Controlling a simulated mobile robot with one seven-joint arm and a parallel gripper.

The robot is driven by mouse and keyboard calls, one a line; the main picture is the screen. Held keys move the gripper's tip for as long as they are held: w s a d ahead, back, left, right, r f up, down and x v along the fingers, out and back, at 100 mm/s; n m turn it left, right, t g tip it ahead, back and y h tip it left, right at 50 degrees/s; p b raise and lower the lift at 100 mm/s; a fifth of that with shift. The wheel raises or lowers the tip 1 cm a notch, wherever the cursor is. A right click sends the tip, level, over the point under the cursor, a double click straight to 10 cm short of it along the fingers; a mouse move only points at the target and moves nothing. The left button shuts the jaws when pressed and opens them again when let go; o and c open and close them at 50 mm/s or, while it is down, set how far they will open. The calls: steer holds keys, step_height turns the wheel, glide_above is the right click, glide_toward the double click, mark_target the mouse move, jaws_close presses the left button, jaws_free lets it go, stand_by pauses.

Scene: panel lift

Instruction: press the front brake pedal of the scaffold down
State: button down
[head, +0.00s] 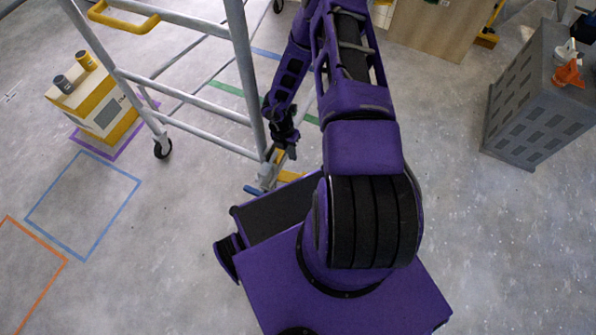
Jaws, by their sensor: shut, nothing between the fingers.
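The scaffold (242,62) is a pale grey tube frame at the upper left, with a yellow handle bar (125,20). Its near leg comes down to a foot (268,176) just beside my base. A small blue piece (253,190) sticks out at the left of this foot; it looks like the brake pedal, but I cannot tell whether it is up or down. My gripper (291,153) is shut and empty. It points down close to the right of the leg's lower end, seemingly above the foot. I cannot tell whether it touches anything. My own base hides part of the floor there.
Another scaffold leg ends in a black caster (162,149). A yellow and cream machine (97,100) stands at the left. A grey crate-like cabinet (535,100) with an orange item (568,74) on top stands at the right. The floor right of my arm is clear.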

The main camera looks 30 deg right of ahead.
steer(key=b, duration=0.3)
glide_toward(291, 178)
steer(key=s+d+f, duration=0.2)
steer(key=f, duration=0.1)
steer(key=s+d+f, duration=0.1)
steer(key=s+f, duration=0.1)
steer(key=shift+d, duration=0.25)
